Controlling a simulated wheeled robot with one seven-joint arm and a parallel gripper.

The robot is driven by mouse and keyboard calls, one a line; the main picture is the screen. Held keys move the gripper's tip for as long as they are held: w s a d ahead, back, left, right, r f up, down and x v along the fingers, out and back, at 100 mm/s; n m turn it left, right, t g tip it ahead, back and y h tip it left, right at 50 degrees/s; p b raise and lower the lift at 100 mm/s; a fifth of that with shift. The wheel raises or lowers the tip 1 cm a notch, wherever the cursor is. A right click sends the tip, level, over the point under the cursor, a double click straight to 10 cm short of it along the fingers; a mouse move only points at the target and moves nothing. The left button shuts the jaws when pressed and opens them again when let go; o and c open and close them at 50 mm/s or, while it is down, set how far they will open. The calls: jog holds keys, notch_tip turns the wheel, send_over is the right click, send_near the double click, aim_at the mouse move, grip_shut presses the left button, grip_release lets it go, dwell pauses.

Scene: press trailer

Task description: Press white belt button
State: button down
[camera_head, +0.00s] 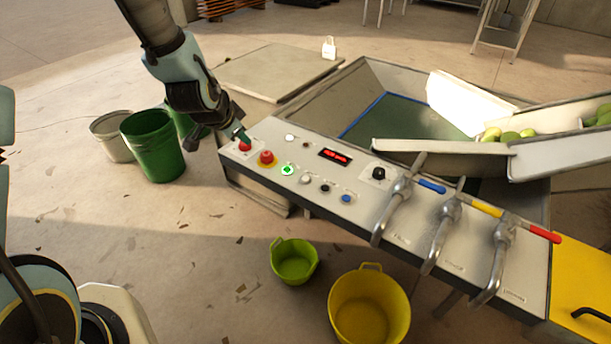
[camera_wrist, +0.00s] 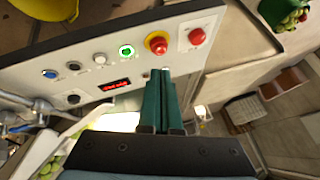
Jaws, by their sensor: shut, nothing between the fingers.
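The control panel (camera_head: 330,185) carries two white buttons. One white button (camera_head: 305,179) sits in the front row, right of the lit green button (camera_head: 287,170); it also shows in the wrist view (camera_wrist: 100,58). Another white button (camera_head: 290,137) is in the back row, left of the red display (camera_head: 335,156); in the wrist view my fingers seem to cover it. The labels are too small to read. My gripper (camera_head: 243,138) is shut and empty, with green fingers, above the panel's left end near the red button (camera_head: 245,146). In the wrist view its fingertips (camera_wrist: 163,73) point at the panel.
A red button on a yellow base (camera_head: 266,157) sits between the red and green buttons. A black knob (camera_head: 378,173) and several metal levers (camera_head: 445,230) stand to the right. Green (camera_head: 153,147) and yellow (camera_head: 368,308) buckets are on the floor. Space above the button rows looks free.

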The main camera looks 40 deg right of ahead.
jog(key=s+d+f+m+h, duration=0.2)
jog(key=s+d+m, duration=0.3)
jog(key=s+d, duration=0.3)
jog(key=d+f, duration=0.1)
jog(key=d, duration=0.3)
jog(key=shift+g+h, duration=0.3)
jog(key=shift+g, duration=0.1)
jog(key=shift+s+a, duration=0.1)
jog(key=b, duration=0.5)
send_over(306, 179)
jog(key=a, duration=0.1)
notch_tip(306, 179, down, 8)
jog(key=shift+r, duration=0.25)
jog(key=shift+f, duration=0.6)
jog(key=shift+b, duration=0.3)
jog(key=shift+f+b, duration=0.45)
